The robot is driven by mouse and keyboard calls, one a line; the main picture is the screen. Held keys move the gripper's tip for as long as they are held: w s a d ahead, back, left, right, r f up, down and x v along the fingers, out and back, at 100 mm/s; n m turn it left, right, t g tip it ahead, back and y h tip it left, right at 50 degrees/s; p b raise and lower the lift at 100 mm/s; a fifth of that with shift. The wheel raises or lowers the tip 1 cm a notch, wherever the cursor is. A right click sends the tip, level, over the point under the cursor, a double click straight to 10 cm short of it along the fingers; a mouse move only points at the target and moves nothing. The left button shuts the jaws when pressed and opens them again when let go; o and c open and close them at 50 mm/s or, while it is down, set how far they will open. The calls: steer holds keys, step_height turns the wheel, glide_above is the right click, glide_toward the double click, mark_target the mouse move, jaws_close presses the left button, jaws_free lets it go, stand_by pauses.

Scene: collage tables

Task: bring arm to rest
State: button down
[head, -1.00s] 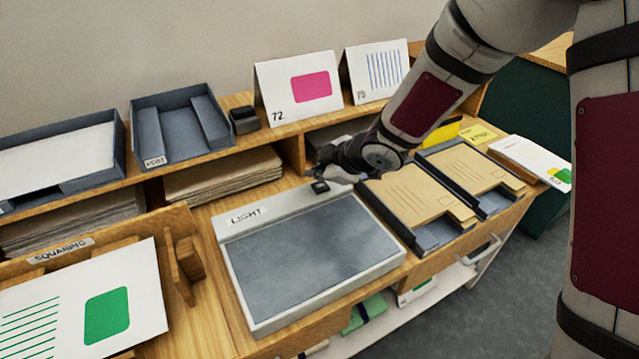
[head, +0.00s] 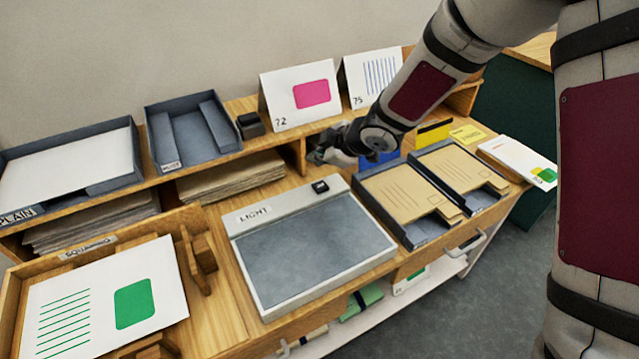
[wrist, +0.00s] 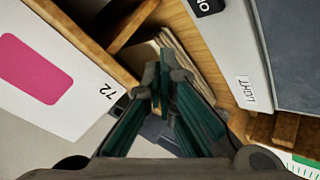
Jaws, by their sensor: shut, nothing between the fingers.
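My gripper (head: 325,156) is in the head view above the back of the table, behind the light box and in front of the upright card marked 72. Its fingers also show in the wrist view (wrist: 160,85), drawn together with nothing between them. My arm reaches in from the upper right. The light box (head: 313,252) lies below and in front of the gripper, with a black switch (head: 320,187) on its top edge. The light box surface is bare and grey.
Two dark trays with brown envelopes (head: 405,200) stand right of the light box. A squaring tray with a printed sheet (head: 60,285) is at the left. Cards 72 (head: 300,95) and 75 (head: 372,75) stand on the shelf. A post tray (head: 185,130) is further left.

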steer(key=s+d+r+m+t+h+p, duration=0.1)
steer(key=s+d+r+m+h, duration=0.25)
steer(key=d+r, duration=0.6)
steer(key=s+d+r+m+t+h+p, duration=0.1)
steer(key=s+d+r+m+h, duration=0.3)
steer(key=d+r, duration=0.5)
steer(key=s+d+r+m+g, duration=0.15)
steer(key=s+d+m, duration=0.25)
steer(key=s, duration=0.4)
steer(key=s+d+r+m+g, duration=0.1)
steer(key=s+d+r+m, duration=0.2)
steer(key=s, duration=0.5)
steer(key=s+f+m+g+p, duration=0.1)
steer(key=s+m, duration=0.2)
steer(key=s, duration=1)
steer(key=shift+s+a+f+m+g+y, duration=0.15)
steer(key=shift+s+f+m+g+y, duration=0.1)
steer(key=shift+s+m+g+y, duration=0.15)
